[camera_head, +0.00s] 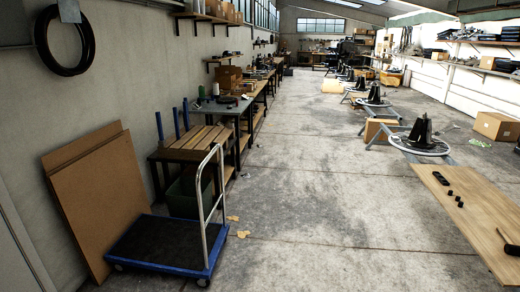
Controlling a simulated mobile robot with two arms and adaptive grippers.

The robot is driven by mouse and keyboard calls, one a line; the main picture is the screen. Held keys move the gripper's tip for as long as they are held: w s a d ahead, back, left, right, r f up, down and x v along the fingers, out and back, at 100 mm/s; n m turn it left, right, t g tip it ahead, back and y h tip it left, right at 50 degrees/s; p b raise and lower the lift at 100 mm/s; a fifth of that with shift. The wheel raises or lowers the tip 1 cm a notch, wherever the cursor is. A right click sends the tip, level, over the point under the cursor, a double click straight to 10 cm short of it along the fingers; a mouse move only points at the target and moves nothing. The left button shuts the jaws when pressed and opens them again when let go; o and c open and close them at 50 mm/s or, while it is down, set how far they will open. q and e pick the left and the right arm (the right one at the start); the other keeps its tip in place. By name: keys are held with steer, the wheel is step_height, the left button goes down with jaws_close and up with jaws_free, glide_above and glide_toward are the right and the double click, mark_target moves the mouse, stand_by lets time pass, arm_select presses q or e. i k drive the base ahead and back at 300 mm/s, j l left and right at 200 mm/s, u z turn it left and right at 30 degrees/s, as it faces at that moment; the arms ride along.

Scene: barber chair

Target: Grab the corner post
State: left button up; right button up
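No gripper of mine shows in the head view. I cannot tell for sure which thing is the corner post. Blue upright posts (186,114) stand at the wooden slatted bench by the left wall, with another blue post (159,126) to their left. A bent silver tube handle (201,207) rises from the blue-edged platform cart (165,243) in the left foreground. Nothing is seen touching the posts or the handle.
Brown boards (95,203) lean on the left wall behind the cart. Workbenches (238,107) run along that wall. A wooden panel (470,208) with small black parts lies at right. Chair bases (420,139) and cardboard boxes (497,126) stand beyond. The middle floor (310,190) is clear.

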mark_target(184, 105)
steer(key=i+z, duration=0.2)
steer(key=i, duration=2.5)
steer(key=i+l, duration=0.1)
steer(key=i, duration=0.8)
steer(key=j+u, duration=0.05)
